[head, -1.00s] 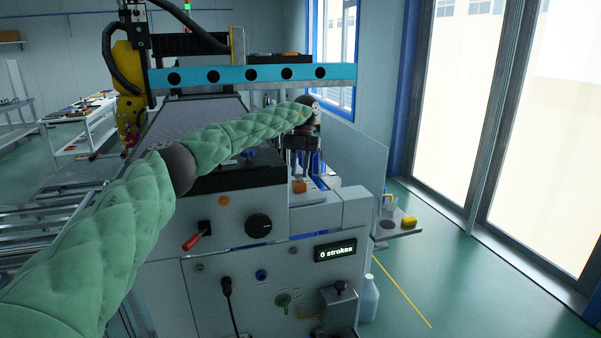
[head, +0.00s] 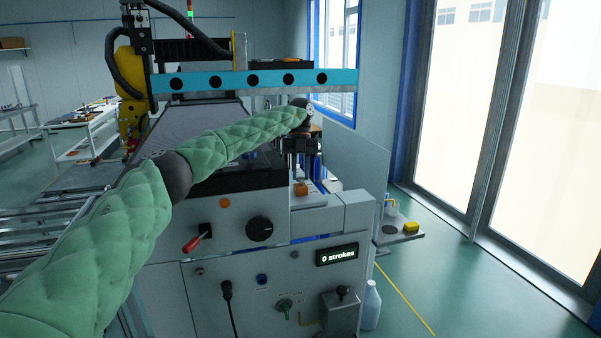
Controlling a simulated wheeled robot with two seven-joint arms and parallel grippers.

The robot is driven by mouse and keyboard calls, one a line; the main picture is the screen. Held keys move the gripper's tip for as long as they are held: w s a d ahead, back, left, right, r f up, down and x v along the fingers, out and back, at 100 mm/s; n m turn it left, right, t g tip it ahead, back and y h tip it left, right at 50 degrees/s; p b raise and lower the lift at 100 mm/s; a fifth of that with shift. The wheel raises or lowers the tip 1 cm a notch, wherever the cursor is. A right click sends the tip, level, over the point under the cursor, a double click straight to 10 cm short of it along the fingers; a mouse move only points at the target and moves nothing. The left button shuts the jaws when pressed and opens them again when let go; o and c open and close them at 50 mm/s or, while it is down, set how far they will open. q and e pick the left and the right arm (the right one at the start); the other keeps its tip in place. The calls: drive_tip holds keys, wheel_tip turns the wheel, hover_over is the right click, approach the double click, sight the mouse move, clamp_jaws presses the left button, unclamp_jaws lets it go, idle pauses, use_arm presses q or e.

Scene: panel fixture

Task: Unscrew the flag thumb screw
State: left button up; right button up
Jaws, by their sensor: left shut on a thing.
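My left arm comes in from the left and reaches across the machine. Its dark gripper (head: 301,158) points down over the white block at the machine's right end. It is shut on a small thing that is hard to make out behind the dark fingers. An orange block (head: 301,189) shows just below the gripper. I cannot clearly pick out the flag thumb screw. A small green handle (head: 284,306) sits on the lower front panel, well below the gripper. My right gripper is not in view.
The machine front carries a red-handled lever (head: 195,242), a black knob (head: 259,229) and a display (head: 337,254) reading "0 strokes". A small shelf (head: 400,236) holds a yellow item (head: 411,227). Floor to the right is open.

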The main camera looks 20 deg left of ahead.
use_arm(q)
drive_tip(key=o, duration=1)
drive_tip(key=shift+r, duration=0.1)
drive_tip(key=shift+w+a+r+b, duration=0.1)
drive_tip(key=shift+w+r+b, duration=0.2)
drive_tip(key=shift+r, duration=0.25)
drive_tip(key=v, duration=0.6)
drive_tip(key=shift+r, duration=0.25)
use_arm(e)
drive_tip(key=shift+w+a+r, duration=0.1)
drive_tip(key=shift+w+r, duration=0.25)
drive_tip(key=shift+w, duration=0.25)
